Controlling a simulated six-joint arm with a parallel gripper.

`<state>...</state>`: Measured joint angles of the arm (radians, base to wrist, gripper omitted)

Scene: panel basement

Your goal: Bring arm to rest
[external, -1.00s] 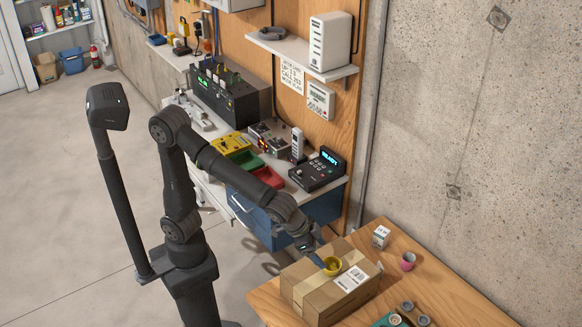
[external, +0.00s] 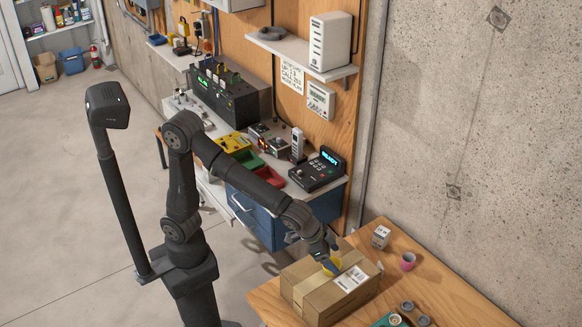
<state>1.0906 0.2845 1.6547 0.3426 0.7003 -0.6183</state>
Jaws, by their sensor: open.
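My arm (external: 183,190) reaches out to the right from its base toward the wooden table. My gripper (external: 332,266) is just above the taped cardboard box (external: 318,301), pointing down and tilted. It is open.
The box stands on the wooden table (external: 455,290). A pink cup (external: 407,261) and a small white box (external: 381,237) are to its right. The workbench with a blue drawer unit (external: 262,213) and a keypad device (external: 319,171) lies behind my forearm. Open floor is at left.

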